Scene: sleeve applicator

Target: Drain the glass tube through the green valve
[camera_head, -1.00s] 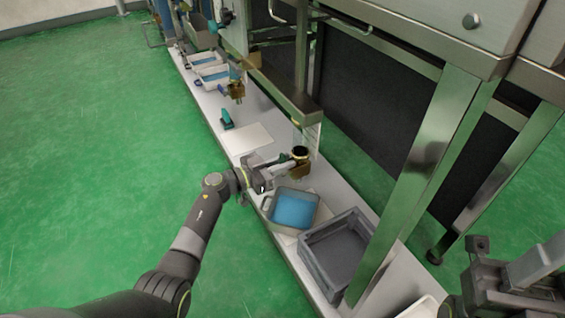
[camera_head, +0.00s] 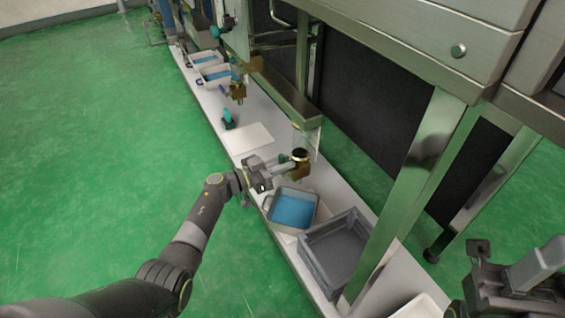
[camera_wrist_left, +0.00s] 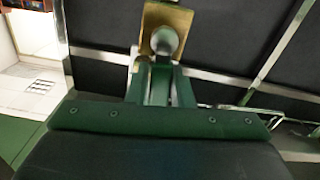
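My left gripper (camera_head: 284,168) reaches in from the left to a brass valve fitting (camera_head: 299,173) with a dark ring on top. A clear tube (camera_head: 306,143), partly hidden and hard to make out, stands above this fitting. In the left wrist view, the close-set fingers (camera_wrist_left: 163,84) point at a brass block (camera_wrist_left: 167,17) with a rounded grey end. I cannot tell whether they grip it. No green handle shows clearly at this fitting. Another brass fitting (camera_head: 237,91) with teal parts hangs farther back. My right gripper (camera_head: 500,285) is at the lower right, its fingers unclear.
A tray of blue liquid (camera_head: 293,208) sits on the white shelf below the fitting, beside a grey crate (camera_head: 312,262). A steel leg (camera_head: 425,155) rises at the right. A teal object (camera_head: 228,119) and a white plate (camera_head: 250,140) lie farther back. The green floor at left is clear.

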